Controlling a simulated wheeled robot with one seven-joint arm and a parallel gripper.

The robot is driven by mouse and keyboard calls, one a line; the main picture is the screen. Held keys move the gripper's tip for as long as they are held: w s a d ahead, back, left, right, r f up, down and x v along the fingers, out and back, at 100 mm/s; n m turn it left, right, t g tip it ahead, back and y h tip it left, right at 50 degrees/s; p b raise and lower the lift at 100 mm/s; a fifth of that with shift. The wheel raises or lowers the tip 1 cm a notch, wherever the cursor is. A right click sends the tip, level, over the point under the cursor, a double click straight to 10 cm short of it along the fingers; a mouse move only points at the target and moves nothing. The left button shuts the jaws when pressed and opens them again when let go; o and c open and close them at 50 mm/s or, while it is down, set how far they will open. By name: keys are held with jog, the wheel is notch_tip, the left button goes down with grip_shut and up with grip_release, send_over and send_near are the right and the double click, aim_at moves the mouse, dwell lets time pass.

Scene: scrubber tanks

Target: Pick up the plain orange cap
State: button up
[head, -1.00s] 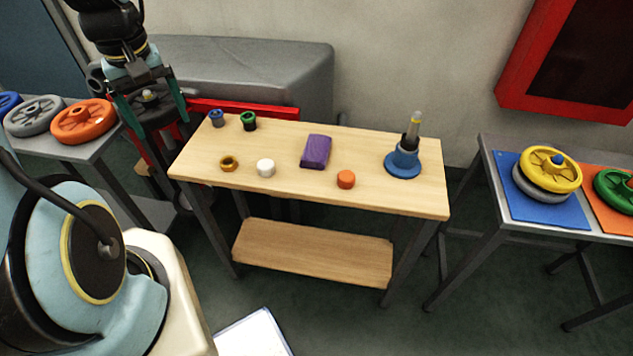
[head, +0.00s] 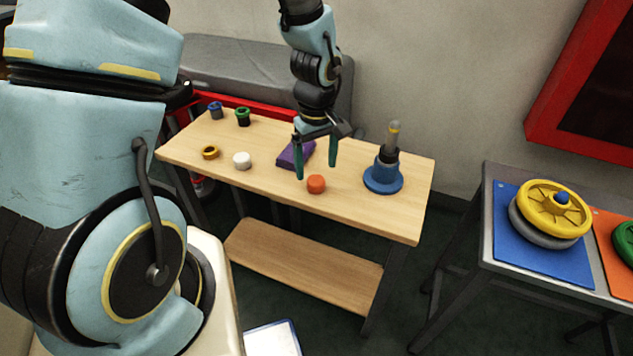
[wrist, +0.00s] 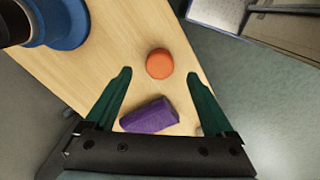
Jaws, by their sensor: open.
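The plain orange cap (head: 316,184) sits on the wooden table (head: 345,212) near its front edge. In the wrist view the orange cap (wrist: 160,64) lies beyond and between my two fingertips, not touching them. My gripper (head: 316,176) is open and empty, pointing down over the table close to the cap. In the wrist view my gripper (wrist: 158,74) shows its two green fingers spread apart.
A purple block (head: 290,157) lies just behind my gripper. A blue-based post (head: 384,178) stands to the right of the cap. A white cap (head: 242,160) and a brass ring (head: 210,152) are to the left. Blue and green pieces (head: 243,116) stand at the back left.

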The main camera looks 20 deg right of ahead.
aim_at(316, 180)
jog(key=shift+f+p, duration=0.45)
jog(key=shift+f, duration=1.8)
jog(key=shift+c, duration=0.2)
grip_shut()
